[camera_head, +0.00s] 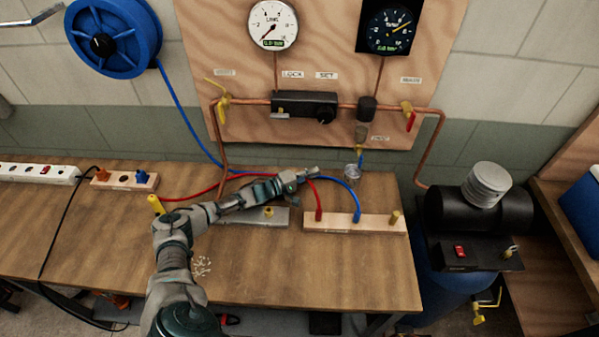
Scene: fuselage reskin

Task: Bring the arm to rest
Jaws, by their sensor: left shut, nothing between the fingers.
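My left arm reaches up from the lower left over the wooden workbench (345,275). My left gripper (312,172) points right, is shut and has nothing between its fingers. It is in front of the red hose (190,197) and the blue hose (345,184), near the back of the bench; I cannot tell if it touches them. A grey plate (275,216) with a yellow fitting lies below the gripper, partly covered by my arm. My right gripper is not in view.
A wooden block (385,223) with hose fittings sits right of the gripper, a small glass cup (352,173) behind it. A gauge board (330,60) with copper pipes is on the wall. A black compressor (470,215) stands at the right. The bench's front right is clear.

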